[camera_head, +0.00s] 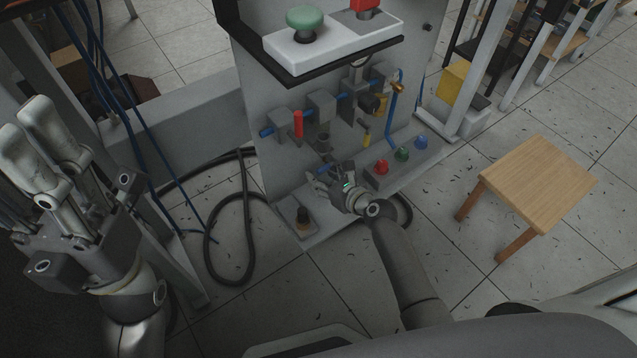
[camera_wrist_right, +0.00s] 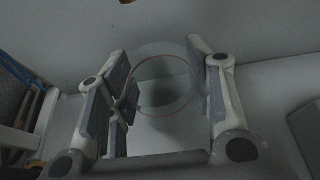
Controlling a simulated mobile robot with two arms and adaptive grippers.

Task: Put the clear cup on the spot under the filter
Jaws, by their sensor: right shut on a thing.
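The clear cup (camera_wrist_right: 165,85) is between the fingers of my right gripper (camera_wrist_right: 163,90) in the right wrist view. It is see-through with a thin brownish ring, and the fingers are shut on it. In the head view my right gripper (camera_head: 328,178) is low at the panel, above its base ledge, and hides most of the cup. A dark grey cylindrical part that looks like the filter (camera_head: 323,142) hangs on the panel just above the gripper. The spot under it cannot be made out behind the gripper. My left gripper (camera_head: 28,125) is raised at the left, away from the panel, with no object visible in it.
A small dark bottle-like item (camera_head: 302,216) stands at the ledge's left. A red-handled part (camera_head: 298,124) and a blue hose (camera_head: 391,105) are close above. A wooden stool (camera_head: 540,180) stands right.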

